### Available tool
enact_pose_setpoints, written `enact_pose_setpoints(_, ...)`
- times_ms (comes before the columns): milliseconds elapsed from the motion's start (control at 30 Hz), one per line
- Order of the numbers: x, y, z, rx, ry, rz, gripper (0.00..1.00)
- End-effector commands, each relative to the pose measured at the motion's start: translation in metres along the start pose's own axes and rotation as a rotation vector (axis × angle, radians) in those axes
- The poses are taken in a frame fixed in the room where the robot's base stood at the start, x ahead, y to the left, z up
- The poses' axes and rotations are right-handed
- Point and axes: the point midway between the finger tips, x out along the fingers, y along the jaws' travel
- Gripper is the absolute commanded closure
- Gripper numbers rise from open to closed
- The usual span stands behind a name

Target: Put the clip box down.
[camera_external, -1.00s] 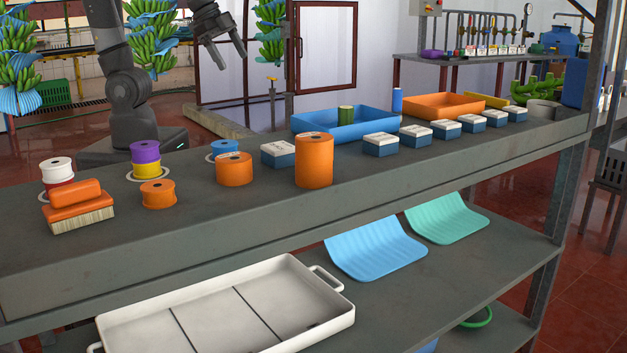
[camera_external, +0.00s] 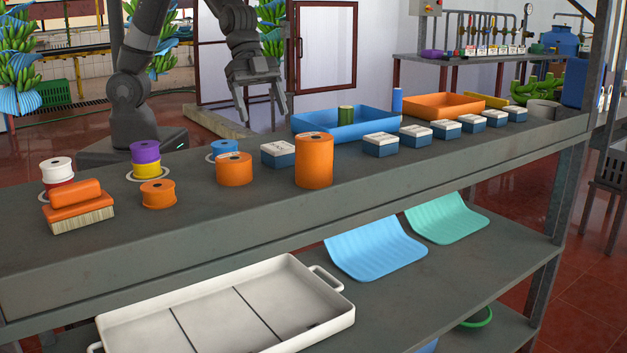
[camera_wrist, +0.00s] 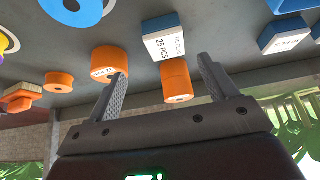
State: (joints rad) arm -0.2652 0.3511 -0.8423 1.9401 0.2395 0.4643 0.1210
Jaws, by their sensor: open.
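A blue-and-white clip box (camera_external: 277,154) stands on the shelf top between a short orange spool (camera_external: 234,169) and a tall orange roll (camera_external: 314,163). Several similar boxes, such as this one (camera_external: 381,145), stand in a row to the right. My gripper (camera_external: 264,114) is open and empty, above and behind the first box, not touching it. In the wrist view the labelled box (camera_wrist: 164,38) shows between and beyond my fingers (camera_wrist: 162,68), with the short spool (camera_wrist: 109,62) to its left and the tall roll (camera_wrist: 176,82) below it.
A blue tray (camera_external: 345,131) holding a green spool and an orange tray (camera_external: 443,105) stand behind the box row. A blue spool (camera_external: 224,149), a purple-and-yellow stack (camera_external: 146,160) and an orange brush (camera_external: 78,205) are to the left. The front strip of the shelf top is mostly clear.

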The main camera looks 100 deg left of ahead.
Motion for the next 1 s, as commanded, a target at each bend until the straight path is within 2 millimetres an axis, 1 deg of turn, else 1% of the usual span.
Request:
enact_pose_setpoints(100,0.018,0.002,0.001,0.001,-0.004,0.004,0.22)
enact_pose_setpoints(233,0.035,0.001,0.000,0.001,-0.003,0.002,0.22)
enact_pose_setpoints(533,0.055,-0.002,-0.001,-0.001,-0.003,0.000,0.22)
enact_pose_setpoints(800,0.090,-0.007,-0.007,0.001,-0.003,0.001,0.22)
enact_pose_setpoints(900,0.097,-0.008,-0.007,0.000,-0.003,-0.001,0.22)
enact_pose_setpoints(1000,0.099,-0.008,-0.006,-0.001,-0.003,-0.001,0.22)
